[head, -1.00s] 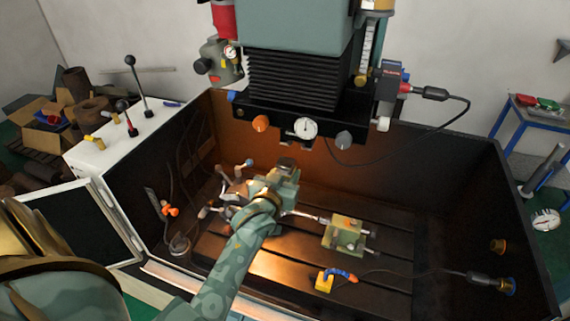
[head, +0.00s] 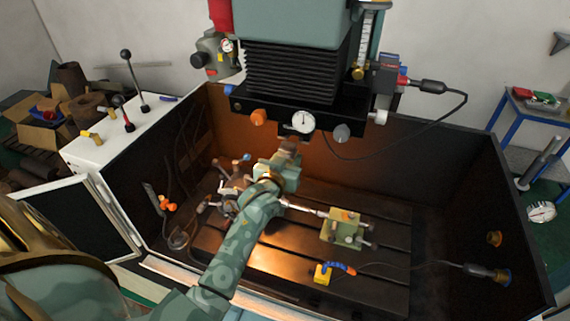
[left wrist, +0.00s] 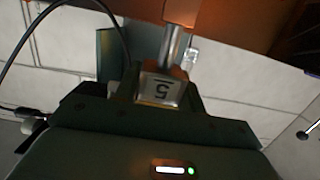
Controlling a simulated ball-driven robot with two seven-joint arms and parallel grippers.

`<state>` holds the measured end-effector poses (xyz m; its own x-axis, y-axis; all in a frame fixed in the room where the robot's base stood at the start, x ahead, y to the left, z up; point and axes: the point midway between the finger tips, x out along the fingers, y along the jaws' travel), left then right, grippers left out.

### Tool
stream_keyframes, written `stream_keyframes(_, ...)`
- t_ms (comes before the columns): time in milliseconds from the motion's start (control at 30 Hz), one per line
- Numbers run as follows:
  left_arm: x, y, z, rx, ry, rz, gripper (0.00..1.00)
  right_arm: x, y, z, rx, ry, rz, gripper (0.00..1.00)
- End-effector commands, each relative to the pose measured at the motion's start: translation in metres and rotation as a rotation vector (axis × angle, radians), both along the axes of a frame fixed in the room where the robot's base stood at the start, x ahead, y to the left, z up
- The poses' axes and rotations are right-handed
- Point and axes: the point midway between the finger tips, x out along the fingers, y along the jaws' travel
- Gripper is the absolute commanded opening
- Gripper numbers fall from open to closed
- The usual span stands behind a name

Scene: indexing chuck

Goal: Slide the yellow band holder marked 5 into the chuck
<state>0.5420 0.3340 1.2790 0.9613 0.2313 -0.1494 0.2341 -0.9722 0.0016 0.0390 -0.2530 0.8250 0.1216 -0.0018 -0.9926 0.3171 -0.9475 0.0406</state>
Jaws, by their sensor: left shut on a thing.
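My left gripper (head: 289,154) is raised over the machine bed, just below the black machine head. In the left wrist view my left gripper (left wrist: 158,88) is shut on the holder (left wrist: 160,90), a grey metal block marked 5. A bright shank runs up from the block to a wider copper-lit part (left wrist: 181,12). In the head view only a dark brownish bit of the holder (head: 290,144) shows above the fingers. Its yellow band cannot be made out. I cannot tell which part is the chuck. My right gripper is not in view.
The black machine head (head: 300,108) with a dial and knobs hangs close above. A fixture with several handles (head: 232,182) stands on the slotted bed left of my arm.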

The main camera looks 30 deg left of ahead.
Motion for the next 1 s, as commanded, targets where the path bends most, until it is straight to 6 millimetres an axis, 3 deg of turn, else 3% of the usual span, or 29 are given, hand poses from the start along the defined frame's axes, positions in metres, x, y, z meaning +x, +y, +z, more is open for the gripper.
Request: stream_keyframes(1000, 0.013, 0.003, 0.004, 0.001, -0.007, 0.000, 0.00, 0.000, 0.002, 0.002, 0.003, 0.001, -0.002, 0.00)
